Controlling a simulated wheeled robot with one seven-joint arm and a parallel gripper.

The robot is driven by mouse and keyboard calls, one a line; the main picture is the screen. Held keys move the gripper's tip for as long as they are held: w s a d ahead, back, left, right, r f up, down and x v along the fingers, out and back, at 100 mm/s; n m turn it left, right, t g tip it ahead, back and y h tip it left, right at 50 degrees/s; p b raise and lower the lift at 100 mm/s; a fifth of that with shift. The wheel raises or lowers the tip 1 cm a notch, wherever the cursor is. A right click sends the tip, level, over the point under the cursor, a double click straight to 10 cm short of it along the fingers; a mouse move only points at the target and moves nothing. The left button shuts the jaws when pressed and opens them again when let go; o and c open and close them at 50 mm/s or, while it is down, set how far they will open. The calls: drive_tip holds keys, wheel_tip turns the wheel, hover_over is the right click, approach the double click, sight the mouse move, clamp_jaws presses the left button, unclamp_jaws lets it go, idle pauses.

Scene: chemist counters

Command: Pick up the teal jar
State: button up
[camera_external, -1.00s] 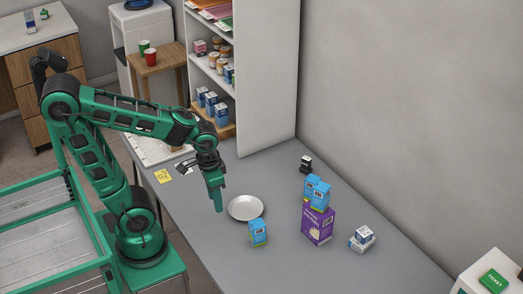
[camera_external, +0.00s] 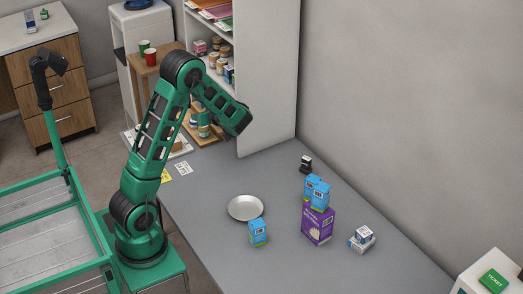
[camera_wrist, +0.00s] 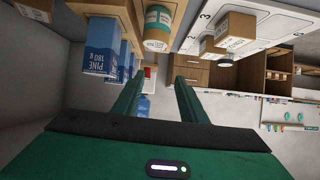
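In the wrist view, a jar with a teal band and a tan part (camera_wrist: 158,28) is at the top centre, ahead of my fingertips. My gripper (camera_wrist: 159,78) has its two green fingers apart, with a clear gap and nothing held between them. The jar appears beyond the tips and is not touched as far as I can see. In the external view my arm bends over at the shelf unit, and its links hide much of the lower shelf. I cannot make out the fingers or the jar clearly there.
Blue boxes (camera_wrist: 101,45) stand close left of the jar in the wrist view; tan boxes (camera_wrist: 235,30) are to its right. On the grey counter (camera_external: 215,265) are a plate (camera_external: 245,208), a blue carton (camera_external: 258,233) and a purple box (camera_external: 317,226).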

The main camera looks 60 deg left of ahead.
sight(204, 131)
drive_tip(key=shift+w+a+f+y, duration=0.15)
drive_tip(key=shift+w+a+y, duration=0.35)
drive_tip(key=shift+w+a, duration=0.35)
wheel_tip(204, 131, down, 6)
drive_tip(key=shift+s+a+r, duration=0.1)
drive_tip(key=shift+s, duration=0.05)
drive_tip(key=shift+f+x, duration=0.2)
drive_tip(key=shift+x, duration=1.15)
drive_tip(key=shift+f+x, duration=0.2)
drive_tip(key=shift+x, duration=1.15)
drive_tip(key=shift+c, duration=0.4)
drive_tip(key=c, duration=0.7)
drive_tip(key=shift+o, duration=0.2)
drive_tip(key=shift+r, duration=0.15)
